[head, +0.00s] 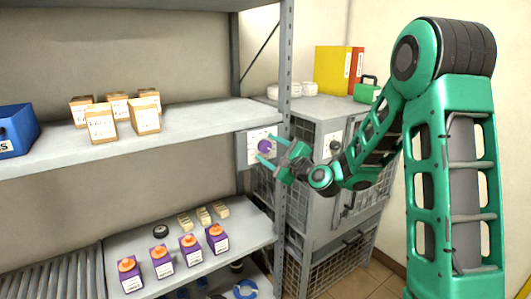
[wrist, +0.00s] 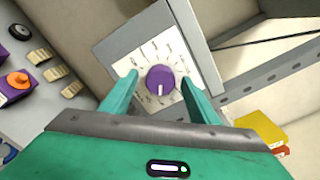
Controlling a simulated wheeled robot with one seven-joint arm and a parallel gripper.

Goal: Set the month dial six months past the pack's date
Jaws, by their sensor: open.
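The month dial is a purple knob (head: 264,146) on a pale plate fixed by the shelf post; it also shows in the wrist view (wrist: 160,81). A white mark on the knob points toward the bottom of the wrist view. Marks ring the knob, too small to read. My gripper (wrist: 160,77) is open, one finger on each side of the knob; whether they touch it I cannot tell. In the head view my gripper (head: 267,151) is at the plate. Several purple packs with orange caps, such as this one (head: 190,249), stand on the lower shelf. Their label dates are unreadable.
Cartons (head: 102,124) and a blue bin (head: 16,131) stand on the upper shelf. Small tan blocks (head: 203,215) and a black round piece (head: 160,231) lie behind the packs. A grey cage cabinet (head: 316,128) stands right of the post, with yellow and red binders (head: 335,70) on top.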

